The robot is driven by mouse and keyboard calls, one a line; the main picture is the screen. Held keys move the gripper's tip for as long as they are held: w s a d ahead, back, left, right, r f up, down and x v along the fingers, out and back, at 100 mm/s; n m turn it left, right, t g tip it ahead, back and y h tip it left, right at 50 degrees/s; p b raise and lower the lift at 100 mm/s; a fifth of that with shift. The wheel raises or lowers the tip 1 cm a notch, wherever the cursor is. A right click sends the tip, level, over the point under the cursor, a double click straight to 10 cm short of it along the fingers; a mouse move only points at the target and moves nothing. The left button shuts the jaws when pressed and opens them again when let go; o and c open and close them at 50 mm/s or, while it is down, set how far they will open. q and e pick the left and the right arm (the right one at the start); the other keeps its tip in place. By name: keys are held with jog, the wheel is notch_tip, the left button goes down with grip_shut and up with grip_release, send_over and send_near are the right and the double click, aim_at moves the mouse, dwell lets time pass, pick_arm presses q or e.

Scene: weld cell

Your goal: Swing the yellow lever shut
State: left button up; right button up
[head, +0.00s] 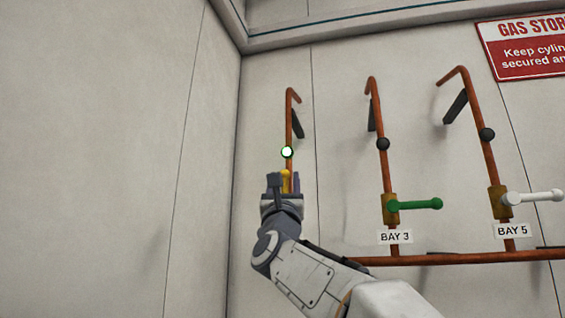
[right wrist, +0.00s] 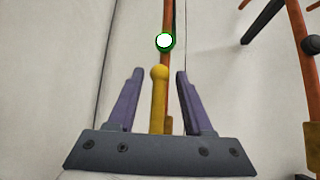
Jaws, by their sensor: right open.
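The yellow lever (head: 285,175) is on the leftmost copper pipe and is partly hidden behind my right gripper (head: 282,181) in the head view. In the right wrist view the yellow lever (right wrist: 159,105) points up, with a rounded knob at its top. My right gripper (right wrist: 160,76) is open, with one finger on each side of the lever and a visible gap on both sides. The lever's base and valve body are hidden by the gripper. My left gripper is not in view.
A round white light with a green rim (head: 287,152) sits on the pipe above the lever. To the right are a green lever (head: 420,204) at BAY 3 and a white lever (head: 540,196) at BAY 5. A horizontal copper pipe (head: 450,259) runs below. Bare wall (head: 110,150) lies left.

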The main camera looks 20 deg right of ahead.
jog(key=shift+p+x, duration=0.75)
jog(key=shift+x, duration=0.5)
grip_shut()
dwell(0.6)
